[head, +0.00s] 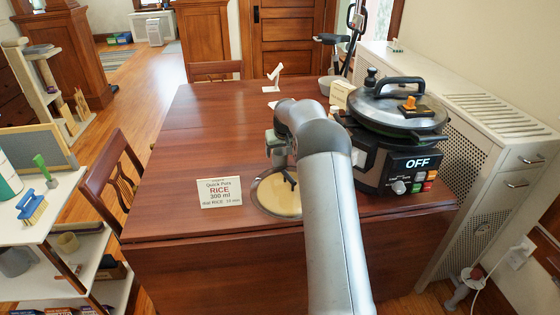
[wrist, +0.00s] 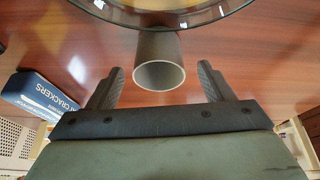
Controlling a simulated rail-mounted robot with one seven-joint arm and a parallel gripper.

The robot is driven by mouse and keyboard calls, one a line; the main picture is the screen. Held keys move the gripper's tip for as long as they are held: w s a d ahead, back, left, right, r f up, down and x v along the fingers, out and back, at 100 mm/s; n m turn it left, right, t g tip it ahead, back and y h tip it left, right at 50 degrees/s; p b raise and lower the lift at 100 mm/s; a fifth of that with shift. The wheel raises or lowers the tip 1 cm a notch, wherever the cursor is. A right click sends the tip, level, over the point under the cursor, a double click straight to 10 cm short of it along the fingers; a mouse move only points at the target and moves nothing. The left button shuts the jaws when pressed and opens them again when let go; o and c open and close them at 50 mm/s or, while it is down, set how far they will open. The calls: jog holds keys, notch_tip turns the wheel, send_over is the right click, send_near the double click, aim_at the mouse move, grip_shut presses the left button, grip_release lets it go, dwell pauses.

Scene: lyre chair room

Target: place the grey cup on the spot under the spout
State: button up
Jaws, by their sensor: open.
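In the wrist view a grey cup (wrist: 160,62) stands on the brown table between my two dark fingers, its round mouth facing the camera. My gripper (wrist: 160,70) is open, with a gap on each side of the cup. In the head view my gripper (head: 277,150) is at the table's middle, just behind the bowl, and partly hidden by my arm; the cup cannot be made out there. I cannot identify a spout or the spot under it in either view.
A bowl of pale yellow contents (head: 280,203) lies close to the cup. A sign card (head: 220,192) stands left of it. A large cooker (head: 400,150) reading OFF is on the right. A blue crackers box (wrist: 38,95) shows in the wrist view. The table's left rear is clear.

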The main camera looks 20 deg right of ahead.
jog(key=x, duration=0.3)
jog(key=shift+d+f, duration=0.1)
jog(key=shift+f, duration=0.2)
jog(key=c, duration=1.1)
jog(key=shift+c, duration=0.2)
